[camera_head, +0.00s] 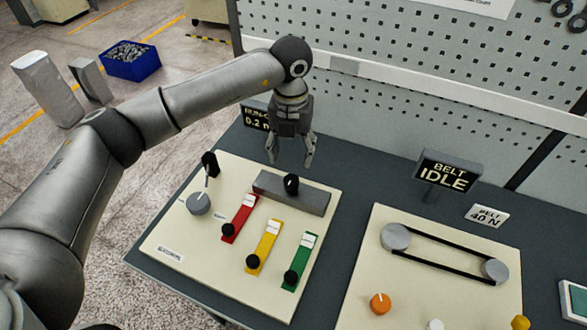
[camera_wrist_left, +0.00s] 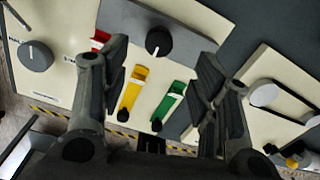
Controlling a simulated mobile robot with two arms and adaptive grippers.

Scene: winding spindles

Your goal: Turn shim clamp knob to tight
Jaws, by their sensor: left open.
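A black knob (camera_head: 291,184) with a white pointer mark sits on a grey block (camera_head: 318,203) at the back of the left cream panel; it looks like the shim clamp knob, though no label on it is readable. The knob (camera_wrist_left: 159,40) also shows in the left wrist view, between and beyond the fingers. My left gripper (camera_head: 290,162) points down above and behind the knob in the head view, open and empty, apart from it. My right gripper is in neither view.
Red (camera_head: 240,216), yellow (camera_head: 264,244) and green (camera_head: 300,261) strips with black knobs lie in front of the block. A grey dial (camera_head: 198,205) stands left. On the right are a belt with two pulleys (camera_head: 396,237), an orange knob (camera_head: 380,303) and a "BELT IDLE" sign (camera_head: 448,172).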

